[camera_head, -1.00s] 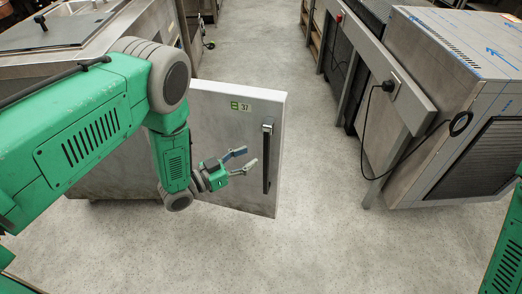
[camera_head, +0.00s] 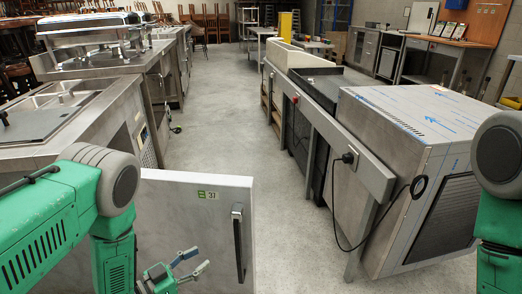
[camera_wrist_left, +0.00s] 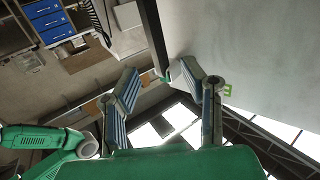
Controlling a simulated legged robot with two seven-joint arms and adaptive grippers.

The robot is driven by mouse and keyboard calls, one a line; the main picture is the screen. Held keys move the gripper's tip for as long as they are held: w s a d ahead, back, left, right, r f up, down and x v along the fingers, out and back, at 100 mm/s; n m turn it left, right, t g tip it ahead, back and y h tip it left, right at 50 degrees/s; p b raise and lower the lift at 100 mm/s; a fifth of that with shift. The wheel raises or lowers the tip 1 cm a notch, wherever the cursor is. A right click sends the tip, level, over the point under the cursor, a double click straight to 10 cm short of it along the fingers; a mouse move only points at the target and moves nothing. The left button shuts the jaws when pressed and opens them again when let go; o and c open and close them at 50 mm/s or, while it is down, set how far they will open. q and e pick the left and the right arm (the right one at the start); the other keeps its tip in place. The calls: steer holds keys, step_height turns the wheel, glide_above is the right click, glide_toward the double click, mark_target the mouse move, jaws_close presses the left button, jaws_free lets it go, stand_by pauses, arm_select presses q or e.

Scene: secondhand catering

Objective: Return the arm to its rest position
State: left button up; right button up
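My left arm (camera_head: 50,225) comes in from the left in the head view, bent at its grey elbow. My left gripper (camera_head: 190,263) hangs low in front of a steel door, left of its dark handle (camera_head: 238,243), apart from it. Its two fingers are spread and empty; it also shows open in the left wrist view (camera_wrist_left: 160,82). The door (camera_head: 180,205) stands swung out and carries a green label. Of my right arm only a grey and green part (camera_head: 500,180) shows at the right edge; its gripper is out of the picture.
A steel machine (camera_head: 400,150) with a hanging black cable (camera_head: 350,220) stands at the right. Steel counters (camera_head: 75,125) line the left. The grey floor aisle (camera_head: 225,120) between them is clear. Stacked chairs and a wooden-topped bench (camera_head: 445,45) are farther back.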

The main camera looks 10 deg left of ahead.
arm_select(q)
steer(key=s+a+f+n+g+y+p, duration=0.1)
steer(key=s+f+n+g+y, duration=0.25)
steer(key=s, duration=0.25)
steer(key=s+a+f+n+g+y+p, duration=0.1)
steer(key=s+a+f+n+g+y, duration=0.15)
steer(key=s+y, duration=0.3)
steer(key=s+a+r+n+g+y, duration=0.1)
steer(key=s+g, duration=0.6)
steer(key=s, duration=1)
steer(key=shift+a+r+y+p, duration=0.2)
steer(key=shift+r+y+p, duration=0.3)
steer(key=shift+r, duration=0.25)
steer(key=shift+w, duration=0.15)
